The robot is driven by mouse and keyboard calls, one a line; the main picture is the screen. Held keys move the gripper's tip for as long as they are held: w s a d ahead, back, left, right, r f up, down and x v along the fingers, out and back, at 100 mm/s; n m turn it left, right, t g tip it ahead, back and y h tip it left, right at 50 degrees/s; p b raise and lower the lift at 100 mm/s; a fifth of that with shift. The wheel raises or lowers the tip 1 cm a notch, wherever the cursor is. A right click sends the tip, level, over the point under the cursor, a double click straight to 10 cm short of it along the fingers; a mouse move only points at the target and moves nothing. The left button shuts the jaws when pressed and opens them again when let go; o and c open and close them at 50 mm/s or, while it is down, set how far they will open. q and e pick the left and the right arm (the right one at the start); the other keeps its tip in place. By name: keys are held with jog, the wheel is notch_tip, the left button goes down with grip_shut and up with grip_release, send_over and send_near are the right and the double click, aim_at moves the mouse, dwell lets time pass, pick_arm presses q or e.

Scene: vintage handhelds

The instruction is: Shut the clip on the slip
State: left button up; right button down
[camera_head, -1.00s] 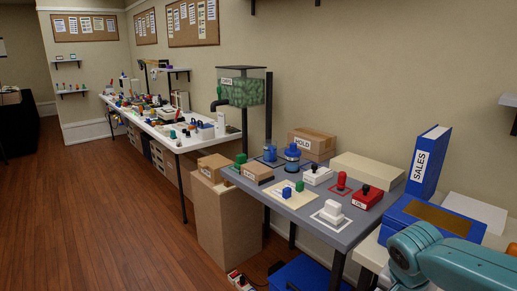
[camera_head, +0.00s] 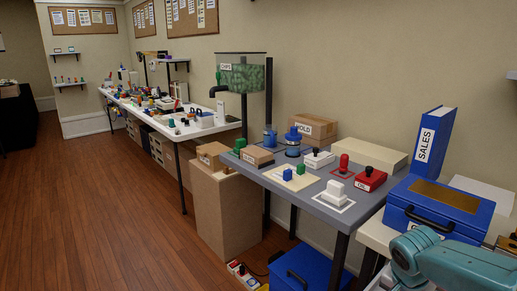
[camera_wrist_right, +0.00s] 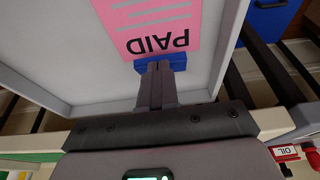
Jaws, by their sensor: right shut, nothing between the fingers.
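A pink slip (camera_wrist_right: 155,25) printed PAID lies in a shallow grey tray (camera_wrist_right: 50,50), seen in the right wrist view. A blue clip (camera_wrist_right: 180,63) sits at the slip's edge beside the word PAID. My right gripper (camera_wrist_right: 157,68) is shut and empty, with its fingertips at the clip and hiding its middle. I cannot tell whether the fingertips touch the clip or whether the clip is shut. My left gripper is in neither view.
A blue box (camera_head: 430,212) and a SALES binder (camera_head: 435,140) stand near my teal right arm. A grey table (camera_head: 270,180) holds several stamps, including a red one (camera_head: 370,180). The wooden floor (camera_head: 110,210) is clear at left.

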jog(key=shift+s+r, duration=0.1)
jog(key=shift+f+b, duration=0.55)
jog(key=shift+f, duration=0.1)
jog(key=shift+r, duration=0.15)
jog(key=shift+r+p, duration=0.6)
jog(key=shift+r, duration=0.1)
jog(key=shift+r, duration=0.1)
jog(key=shift+a+r, duration=0.1)
jog(key=shift+r, duration=0.15)
jog(key=p+v, duration=0.5)
jog(key=v, duration=0.3)
jog(key=shift+r, duration=0.15)
